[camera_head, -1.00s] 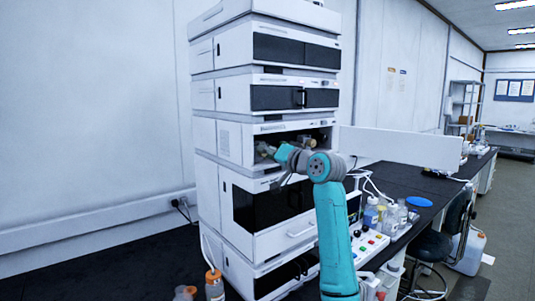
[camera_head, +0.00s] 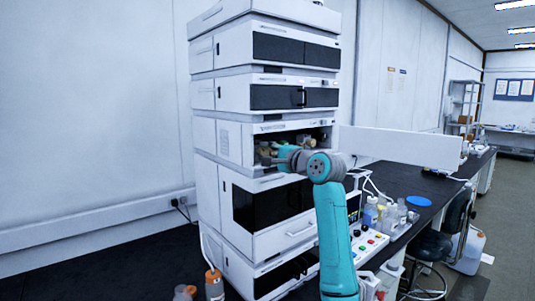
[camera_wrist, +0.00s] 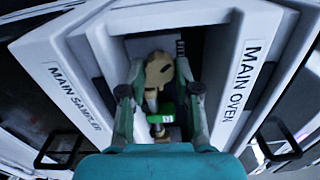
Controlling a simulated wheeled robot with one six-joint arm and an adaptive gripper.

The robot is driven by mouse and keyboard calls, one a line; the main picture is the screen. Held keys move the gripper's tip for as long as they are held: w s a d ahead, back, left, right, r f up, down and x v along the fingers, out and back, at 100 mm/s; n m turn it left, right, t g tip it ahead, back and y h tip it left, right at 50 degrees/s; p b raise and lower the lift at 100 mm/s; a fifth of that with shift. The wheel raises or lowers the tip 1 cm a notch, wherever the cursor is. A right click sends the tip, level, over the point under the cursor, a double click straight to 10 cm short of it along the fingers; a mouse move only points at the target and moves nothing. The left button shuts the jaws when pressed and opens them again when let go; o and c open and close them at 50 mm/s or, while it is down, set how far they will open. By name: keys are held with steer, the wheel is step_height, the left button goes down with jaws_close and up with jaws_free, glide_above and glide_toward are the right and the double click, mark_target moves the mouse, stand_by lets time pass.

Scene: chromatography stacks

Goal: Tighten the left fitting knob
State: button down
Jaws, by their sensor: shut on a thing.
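The fitting knob is inside the open bay of the module (camera_head: 237,140) labelled "MAIN OVEN" in the wrist view. In the wrist view a tan rounded fitting (camera_wrist: 159,70) and a green piece with a white mark (camera_wrist: 164,114) show between my fingers. My gripper (camera_wrist: 160,92) reaches into the bay with one finger on each side of these parts. It is shut on the fitting knob; the exact contact is hard to see. In the head view my gripper (camera_head: 268,160) is at the bay opening, small and partly hidden by my wrist.
A white door panel (camera_head: 400,147) stands open to the right of the bay. More modules are stacked above and below. Bottles (camera_head: 371,213) and a box with coloured buttons (camera_head: 371,242) stand on the dark bench to the right.

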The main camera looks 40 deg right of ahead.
steer(key=m, duration=0.3)
steer(key=shift+f+m, duration=0.1)
steer(key=shift+m, duration=0.3)
steer(key=shift+f+m, duration=0.1)
steer(key=shift+m, duration=1.7)
steer(key=c, duration=1.1)
jaws_free()
steer(key=s, duration=1.2)
steer(key=shift+d, duration=0.25)
